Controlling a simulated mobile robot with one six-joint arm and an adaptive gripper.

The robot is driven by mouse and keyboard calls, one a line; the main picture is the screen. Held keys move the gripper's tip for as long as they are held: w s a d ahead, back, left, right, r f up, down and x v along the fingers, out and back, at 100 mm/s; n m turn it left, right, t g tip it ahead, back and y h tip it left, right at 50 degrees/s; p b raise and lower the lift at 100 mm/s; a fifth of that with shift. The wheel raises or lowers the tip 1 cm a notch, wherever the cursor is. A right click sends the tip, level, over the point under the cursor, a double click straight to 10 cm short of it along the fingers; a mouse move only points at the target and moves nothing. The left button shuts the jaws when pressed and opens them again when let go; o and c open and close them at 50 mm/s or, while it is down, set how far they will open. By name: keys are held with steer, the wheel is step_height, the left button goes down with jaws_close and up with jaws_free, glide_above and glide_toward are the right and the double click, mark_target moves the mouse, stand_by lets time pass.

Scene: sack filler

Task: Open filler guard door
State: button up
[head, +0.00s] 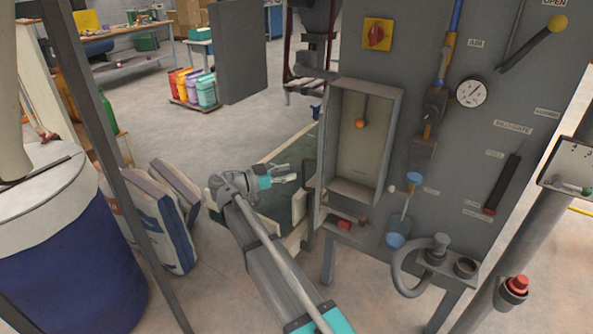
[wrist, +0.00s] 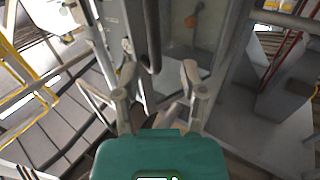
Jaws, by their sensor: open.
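The grey filler cabinet (head: 430,175) stands at the right in the head view. On its face is a grey box-like frame (head: 398,130) around a pale panel (head: 350,160); I cannot tell whether this is the guard door. An orange ball knob (head: 360,123) on a dark rod shows in front of the panel. My gripper (head: 292,172) is open and empty, left of the frame and apart from it.
A blue drum (head: 75,265) and leaning sacks (head: 150,220) stand at the left. A hose (head: 398,275) and a red button (head: 517,283) are at the lower right. Open floor lies between the sacks and back workbench (head: 150,55).

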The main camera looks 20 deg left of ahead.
steer(key=v, duration=0.7)
steer(key=shift+s+a, duration=0.15)
steer(key=shift+s, duration=0.1)
stand_by(0.4)
